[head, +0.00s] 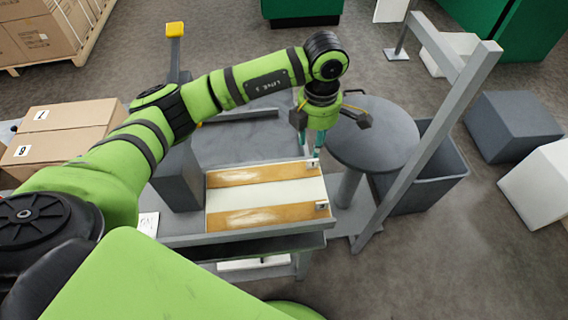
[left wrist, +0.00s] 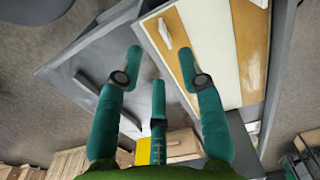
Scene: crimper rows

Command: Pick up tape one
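A pale board (head: 265,193) with two brown bands lies on the grey bench. Near the right end of each band is a small pale piece: one on the far band (head: 313,165), one on the near band (head: 322,206). Their marks are too small to read, so I cannot tell which is tape one. In the left wrist view, pale pieces show on the nearer band (left wrist: 164,33) and at the top edge (left wrist: 262,3). My left gripper (head: 311,150) hangs above the far right corner; its teal fingers (left wrist: 161,72) are spread and empty. My right gripper is not visible.
A round grey table (head: 372,135) stands right of the bench, before a slanting grey post (head: 425,150) and a dark bin (head: 432,180). A grey block (head: 176,178) stands at the board's left. Cartons (head: 62,130) are at the left.

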